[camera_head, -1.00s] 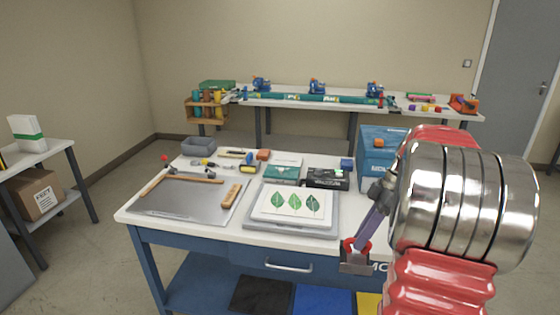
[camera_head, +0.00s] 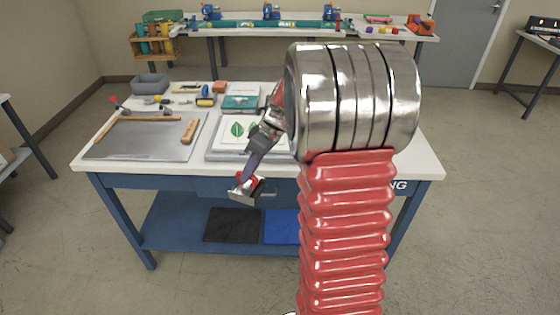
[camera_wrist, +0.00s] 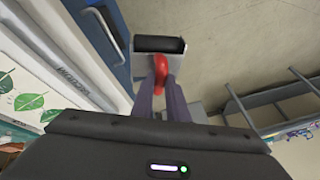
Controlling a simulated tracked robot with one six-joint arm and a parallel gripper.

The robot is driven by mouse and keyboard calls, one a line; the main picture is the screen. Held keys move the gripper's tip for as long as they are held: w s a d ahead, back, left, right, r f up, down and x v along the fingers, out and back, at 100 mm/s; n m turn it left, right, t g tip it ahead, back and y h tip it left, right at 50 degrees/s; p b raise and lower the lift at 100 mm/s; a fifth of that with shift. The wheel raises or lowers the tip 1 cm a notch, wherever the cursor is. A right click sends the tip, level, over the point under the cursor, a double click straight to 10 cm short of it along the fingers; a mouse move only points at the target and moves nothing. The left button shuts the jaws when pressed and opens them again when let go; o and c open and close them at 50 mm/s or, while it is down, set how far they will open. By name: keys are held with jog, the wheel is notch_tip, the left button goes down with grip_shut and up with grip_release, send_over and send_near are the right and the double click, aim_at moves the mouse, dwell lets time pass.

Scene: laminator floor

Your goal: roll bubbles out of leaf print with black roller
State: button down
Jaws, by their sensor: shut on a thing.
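The leaf print (camera_head: 228,133), white with green leaves, lies on a grey board (camera_head: 213,155) on the workbench. My arm hides its right part in the head view. It also shows at the left edge of the wrist view (camera_wrist: 42,88). My gripper (camera_wrist: 161,84) is shut on the roller by its red part. The black roller (camera_wrist: 159,44) sits in a pale frame beyond the fingertips. In the head view the roller (camera_head: 243,196) hangs tilted in front of the bench's front edge, apart from the print.
A grey bin (camera_head: 150,84) and small tools stand behind. My arm hides the bench's middle right; its right end looks clear.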

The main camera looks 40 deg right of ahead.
jog(key=w+a+f+m, duration=0.2)
jog(key=a+f, duration=0.1)
jog(key=a, duration=0.6)
jog(key=w+a+f+m+t+h, duration=0.1)
jog(key=w+a+f+m, duration=0.1)
jog(key=a, duration=0.7)
jog(key=shift+w+f+m+h, duration=0.3)
jog(key=shift+w+f+m, duration=0.15)
jog(key=shift+w, duration=0.35)
